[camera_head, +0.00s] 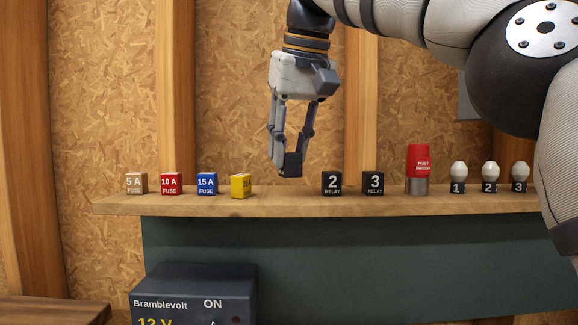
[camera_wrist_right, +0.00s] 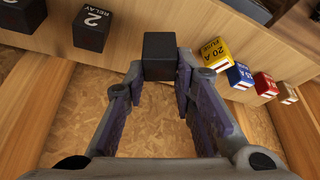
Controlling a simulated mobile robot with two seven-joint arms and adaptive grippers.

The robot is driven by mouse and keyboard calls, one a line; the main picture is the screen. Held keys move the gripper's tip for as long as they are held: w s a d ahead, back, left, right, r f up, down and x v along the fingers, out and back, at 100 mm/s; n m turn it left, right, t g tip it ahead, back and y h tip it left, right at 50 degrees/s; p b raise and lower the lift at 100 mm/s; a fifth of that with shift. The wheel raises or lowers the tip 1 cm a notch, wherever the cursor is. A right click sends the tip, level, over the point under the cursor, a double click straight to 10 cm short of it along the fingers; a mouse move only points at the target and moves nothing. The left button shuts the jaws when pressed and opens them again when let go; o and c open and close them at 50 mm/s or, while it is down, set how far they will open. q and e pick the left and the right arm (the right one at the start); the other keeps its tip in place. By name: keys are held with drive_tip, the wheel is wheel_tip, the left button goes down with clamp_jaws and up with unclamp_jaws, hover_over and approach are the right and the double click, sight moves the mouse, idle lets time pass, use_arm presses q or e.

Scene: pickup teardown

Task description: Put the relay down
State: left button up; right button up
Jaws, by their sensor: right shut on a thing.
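My right gripper (camera_head: 289,160) points down above the wooden shelf (camera_head: 300,205) and is shut on a small black relay (camera_head: 292,165). The held relay hangs a little above the shelf, between the yellow fuse (camera_head: 241,186) and relay 2 (camera_head: 332,183). In the right wrist view the held relay (camera_wrist_right: 160,56) sits between the two fingertips, and its label is not visible. Relay 3 (camera_head: 373,183) stands to the right of relay 2. My left gripper is not in view.
The 5 A (camera_head: 137,183), 10 A (camera_head: 172,184) and 15 A (camera_head: 207,184) fuses stand at the shelf's left. A red post brush (camera_head: 418,168) and three white-topped numbered bulbs (camera_head: 490,176) stand at the right. Bare shelf lies beneath the held relay. A dark Bramblevolt box (camera_head: 194,285) is below.

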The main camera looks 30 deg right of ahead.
sight(292, 153)
wheel_tip(292, 153, down, 2)
drive_tip(key=shift+s+f+p, duration=0.1)
drive_tip(key=shift+f+p, duration=0.05)
drive_tip(key=shift+p, duration=0.15)
drive_tip(key=shift+f, duration=0.35)
drive_tip(key=shift+f, duration=0.1)
drive_tip(key=o, duration=1)
drive_tip(key=shift+o, duration=0.2)
drive_tip(key=shift+v, duration=3.8)
